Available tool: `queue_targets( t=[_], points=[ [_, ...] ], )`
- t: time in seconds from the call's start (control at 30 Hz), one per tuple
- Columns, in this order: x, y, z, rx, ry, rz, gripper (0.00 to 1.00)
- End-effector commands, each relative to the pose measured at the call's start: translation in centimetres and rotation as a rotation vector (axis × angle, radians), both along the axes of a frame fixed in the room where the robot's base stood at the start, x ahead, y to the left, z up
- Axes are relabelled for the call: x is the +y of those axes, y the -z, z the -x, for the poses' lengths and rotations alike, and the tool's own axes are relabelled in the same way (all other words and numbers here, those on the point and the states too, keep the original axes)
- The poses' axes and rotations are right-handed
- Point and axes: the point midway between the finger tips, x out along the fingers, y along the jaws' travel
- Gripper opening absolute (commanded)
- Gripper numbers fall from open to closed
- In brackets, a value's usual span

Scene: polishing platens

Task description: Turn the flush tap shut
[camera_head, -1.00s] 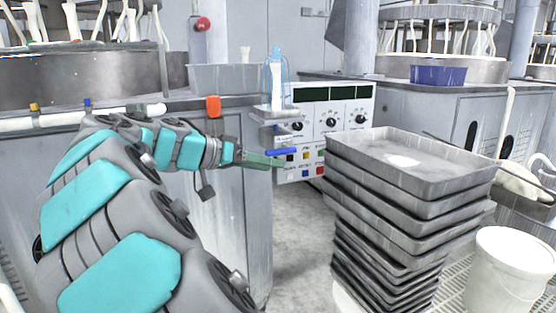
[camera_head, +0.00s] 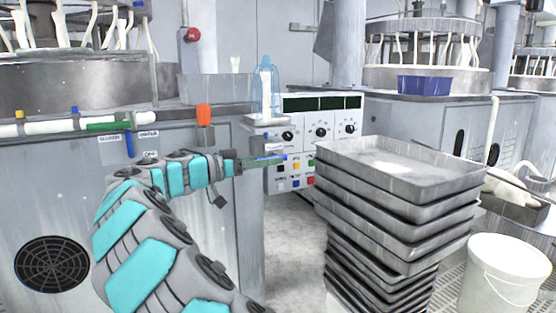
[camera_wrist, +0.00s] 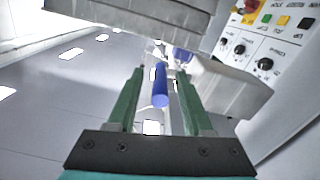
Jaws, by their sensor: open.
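A blue lever (camera_wrist: 160,88), which I take to be the flush tap's handle, stands between my gripper's fingers in the wrist view, pointing toward the camera. A gap shows on each side of it. My gripper (camera_wrist: 156,98) has two green fingers, spread open. In the head view my gripper (camera_head: 262,162) is below the small shelf at the bench's right corner, and the lever is mostly hidden by the fingers. A pale block (camera_wrist: 232,88) lies just right of the fingers in the wrist view. The tap's body is not clearly visible.
A control panel (camera_head: 318,130) with knobs and coloured buttons is behind my gripper. A tall stack of grey trays (camera_head: 395,195) stands close on the right, with a white bucket (camera_head: 502,272) beyond. A pipe with coloured levers (camera_head: 75,124) runs along the bench at left.

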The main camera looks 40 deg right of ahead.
Motion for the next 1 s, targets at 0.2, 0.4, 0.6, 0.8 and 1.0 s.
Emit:
queue_targets(
  t=[0.2, 0.4, 0.6, 0.8, 1.0],
  points=[
    [-2.7, 0.0, 0.7, 0.001, 0.002, -0.001, 0.51],
    [-3.0, 0.0, 0.7, 0.0, 0.0, -0.001, 0.51],
    [-2.9, 0.0, 0.7, 0.001, 0.0, -0.001, 0.37],
    [-2.9, 0.0, 0.7, 0.001, -0.001, -0.001, 0.15],
    [-2.9, 0.0, 0.7, 0.001, -0.001, -0.001, 0.0]
  ],
)
